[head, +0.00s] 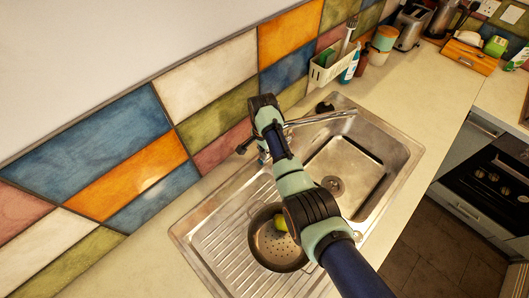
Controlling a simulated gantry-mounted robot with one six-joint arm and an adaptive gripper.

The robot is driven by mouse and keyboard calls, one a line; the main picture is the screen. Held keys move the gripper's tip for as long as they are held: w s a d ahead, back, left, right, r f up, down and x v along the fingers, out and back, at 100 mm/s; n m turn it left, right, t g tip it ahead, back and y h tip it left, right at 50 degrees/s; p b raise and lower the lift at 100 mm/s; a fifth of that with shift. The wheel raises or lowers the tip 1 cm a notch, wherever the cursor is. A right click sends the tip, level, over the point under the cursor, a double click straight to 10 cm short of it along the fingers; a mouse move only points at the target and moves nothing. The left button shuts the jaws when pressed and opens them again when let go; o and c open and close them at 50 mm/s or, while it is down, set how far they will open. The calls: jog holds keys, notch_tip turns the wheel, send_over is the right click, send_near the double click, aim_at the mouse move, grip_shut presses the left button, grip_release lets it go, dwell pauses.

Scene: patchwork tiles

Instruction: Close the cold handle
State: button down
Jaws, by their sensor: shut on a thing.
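The metal tap stands at the back edge of the steel sink, and its spout (322,117) reaches right over the basin. A small tap handle (243,147) shows at the left end of the tap, right beside my gripper (262,157). My gripper points down at the tap and is shut on the handle there. My wrist and forearm hide the middle of the tap and part of the gripped handle. I cannot see any hot or cold marking.
The basin (345,170) looks empty. A white caddy (330,65) and bottles (350,65) stand behind the sink. The tiled wall is close behind my gripper.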

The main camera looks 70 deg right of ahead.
jog(key=c, duration=1.3)
grip_release()
notch_tip(320, 180, up, 8)
jog(key=shift+w+f, duration=0.1)
jog(key=shift+f, duration=0.1)
